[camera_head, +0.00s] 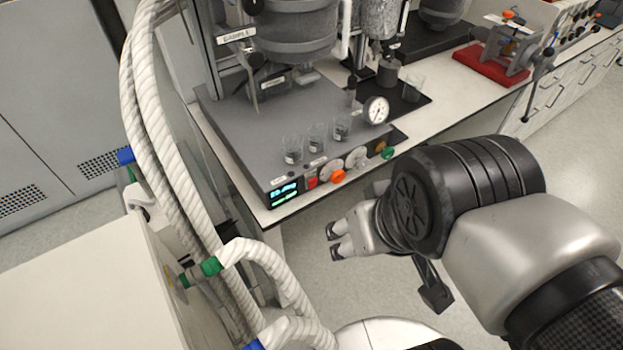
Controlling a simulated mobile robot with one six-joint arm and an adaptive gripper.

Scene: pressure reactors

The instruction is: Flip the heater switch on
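The reactor base (240,125) is a dark grey box on the white bench. Its front panel carries a lit display (284,192), a small red square switch (311,183), and round dials with an orange knob (338,176) and a green knob (387,153). The red switch may be the heater switch; its label and its on or off position are too small to tell. My gripper (335,242) is in front of and below the panel in the picture, pointing left, apart from it. Its two dark fingertips sit close together, with nothing visible between them.
Glass beakers (317,138) and a pressure gauge (376,111) stand on the base, below a large grey vessel (293,28). Thick white hoses (150,125) run down the left. A red stand (492,65) is farther right. Floor in front of the bench is open.

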